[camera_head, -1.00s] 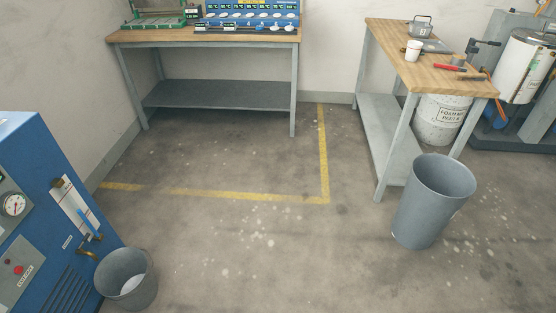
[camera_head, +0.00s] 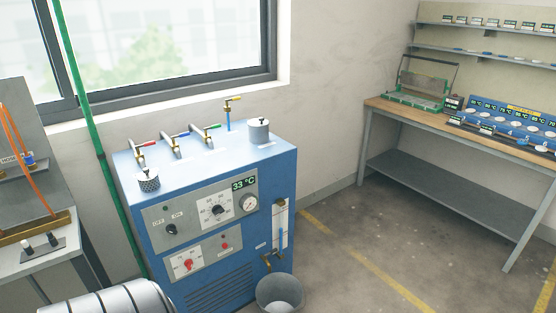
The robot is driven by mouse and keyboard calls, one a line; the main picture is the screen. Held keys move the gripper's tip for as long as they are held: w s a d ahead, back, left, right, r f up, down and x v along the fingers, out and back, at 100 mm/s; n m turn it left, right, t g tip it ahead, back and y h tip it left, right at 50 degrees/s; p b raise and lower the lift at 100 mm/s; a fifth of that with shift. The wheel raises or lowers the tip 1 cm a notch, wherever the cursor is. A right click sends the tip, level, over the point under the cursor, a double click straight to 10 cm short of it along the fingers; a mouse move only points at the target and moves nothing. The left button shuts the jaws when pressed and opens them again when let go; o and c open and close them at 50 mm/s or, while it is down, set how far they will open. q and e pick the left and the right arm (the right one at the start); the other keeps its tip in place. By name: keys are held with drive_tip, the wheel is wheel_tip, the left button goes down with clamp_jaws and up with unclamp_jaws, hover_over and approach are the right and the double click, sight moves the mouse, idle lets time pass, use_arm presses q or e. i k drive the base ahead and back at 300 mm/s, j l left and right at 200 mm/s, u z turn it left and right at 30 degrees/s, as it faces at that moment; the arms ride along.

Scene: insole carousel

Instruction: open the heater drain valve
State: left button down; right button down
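The blue heater unit (camera_head: 215,270) stands below the window, with its control front facing me and to the right. A brass drain valve (camera_head: 268,262) sits low at the right of its front, under a sight tube (camera_head: 282,224). A grey bucket (camera_head: 280,293) stands on the floor under the valve. The valve is small here, and I cannot tell its handle position. The display (camera_head: 244,184) reads 33 °C. Neither of my grippers is in view.
A wooden-topped bench (camera_head: 400,110) stands at the right with a green-framed device (camera_head: 415,92) and a blue panel (camera_head: 510,125). A grey bench (camera_head: 40,262) is at the left. A green pole (camera_head: 88,120) rises left of the heater. Floor right of the bucket is clear.

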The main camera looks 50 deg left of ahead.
sight(272, 251)
drive_tip(key=u, duration=1.6)
